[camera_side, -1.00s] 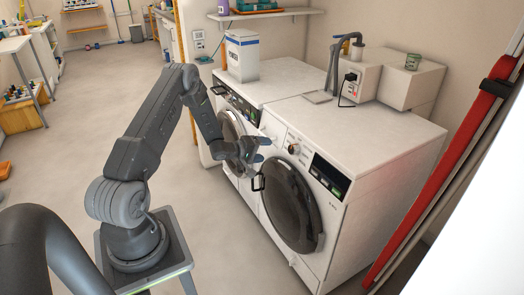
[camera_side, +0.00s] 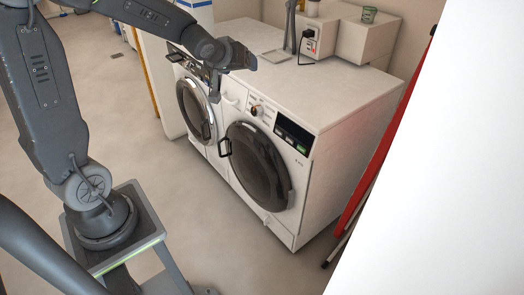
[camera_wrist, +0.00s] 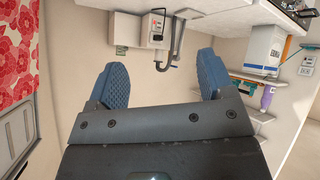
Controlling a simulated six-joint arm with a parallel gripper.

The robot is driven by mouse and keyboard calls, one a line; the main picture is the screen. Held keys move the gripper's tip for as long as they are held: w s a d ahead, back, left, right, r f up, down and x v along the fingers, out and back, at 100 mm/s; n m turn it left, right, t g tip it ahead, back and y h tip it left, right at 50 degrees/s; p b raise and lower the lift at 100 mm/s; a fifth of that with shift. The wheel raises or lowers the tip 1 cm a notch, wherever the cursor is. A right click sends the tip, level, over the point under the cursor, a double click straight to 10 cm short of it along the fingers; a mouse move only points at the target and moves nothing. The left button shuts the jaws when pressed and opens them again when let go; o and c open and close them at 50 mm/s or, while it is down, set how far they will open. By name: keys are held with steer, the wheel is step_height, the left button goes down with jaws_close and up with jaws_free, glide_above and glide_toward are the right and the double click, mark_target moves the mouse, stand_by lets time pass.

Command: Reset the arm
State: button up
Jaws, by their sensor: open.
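My gripper (camera_side: 246,60) is in the side view, at the end of my raised arm, over the front edge of the white washing machines. Its two blue-grey padded fingers show spread apart in the wrist view (camera_wrist: 160,78), with nothing between them. The right machine (camera_side: 262,160) has a dark round door that looks shut, with a black handle at its left. The left machine (camera_side: 188,108) is partly hidden behind my gripper and wrist.
A white box unit (camera_side: 318,32) with a dark cable stands on the machine tops at the back. A grey curved pipe (camera_wrist: 172,50) shows in the wrist view. A red floral panel (camera_wrist: 18,48) is at its left. Open floor (camera_side: 140,130) lies left of the machines.

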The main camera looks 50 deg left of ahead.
steer(key=s+d+r+m+g+h, duration=0.1)
steer(key=s+d+m, duration=0.3)
steer(key=s+d, duration=0.4)
steer(key=s+d+r+m+g+h, duration=0.2)
steer(key=s+d, duration=0.7)
steer(key=s, duration=0.6)
steer(key=shift+s+r+m+g+h, duration=0.25)
steer(key=shift+m+g+h, duration=0.2)
steer(key=shift+m, duration=0.65)
steer(key=shift+w, duration=0.1)
